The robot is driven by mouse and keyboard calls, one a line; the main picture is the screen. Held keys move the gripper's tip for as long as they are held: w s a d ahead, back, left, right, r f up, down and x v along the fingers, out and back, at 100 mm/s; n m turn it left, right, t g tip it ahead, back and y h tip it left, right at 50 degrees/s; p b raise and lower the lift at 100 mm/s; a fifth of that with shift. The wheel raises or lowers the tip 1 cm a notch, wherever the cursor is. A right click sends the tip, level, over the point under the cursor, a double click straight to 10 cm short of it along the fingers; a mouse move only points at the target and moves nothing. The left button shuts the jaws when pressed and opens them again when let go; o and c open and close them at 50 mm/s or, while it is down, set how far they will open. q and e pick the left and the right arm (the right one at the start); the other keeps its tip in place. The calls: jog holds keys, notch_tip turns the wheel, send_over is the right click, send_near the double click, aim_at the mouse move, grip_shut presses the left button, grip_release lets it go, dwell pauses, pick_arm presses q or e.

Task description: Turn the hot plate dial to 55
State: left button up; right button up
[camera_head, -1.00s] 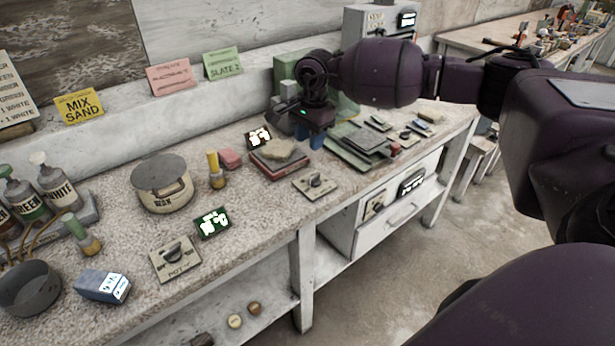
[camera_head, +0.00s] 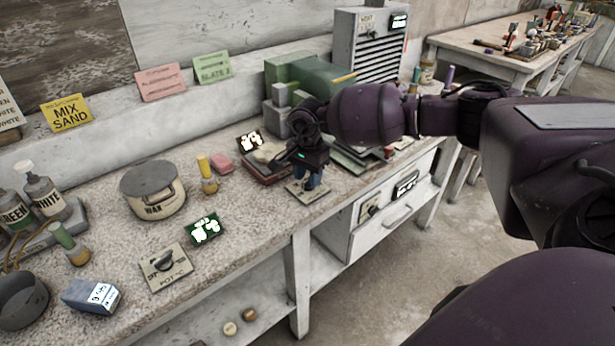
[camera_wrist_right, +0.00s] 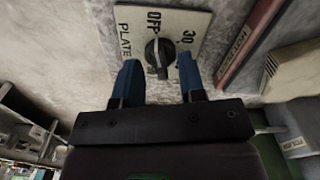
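The hot plate dial's panel (camera_head: 297,191) lies on the bench top, partly hidden under my right gripper (camera_head: 310,182). In the right wrist view the panel (camera_wrist_right: 187,22) is pale and marked PLATE, OFF and 30. Its black knob (camera_wrist_right: 159,53) sits between the two blue fingertips of my right gripper (camera_wrist_right: 159,62). The fingers are apart, one on each side of the knob, with gaps showing. I cannot read the exact setting. No 55 mark is visible. My left gripper is out of view.
A second dial panel marked POT (camera_head: 166,268) and a green display (camera_head: 203,229) lie to the left, near the wax pot (camera_head: 153,190). A dark display (camera_head: 249,141) and a reddish slab (camera_head: 264,172) lie behind the hot plate dial.

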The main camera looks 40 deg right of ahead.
jog(key=shift+f, duration=0.3)
grip_shut()
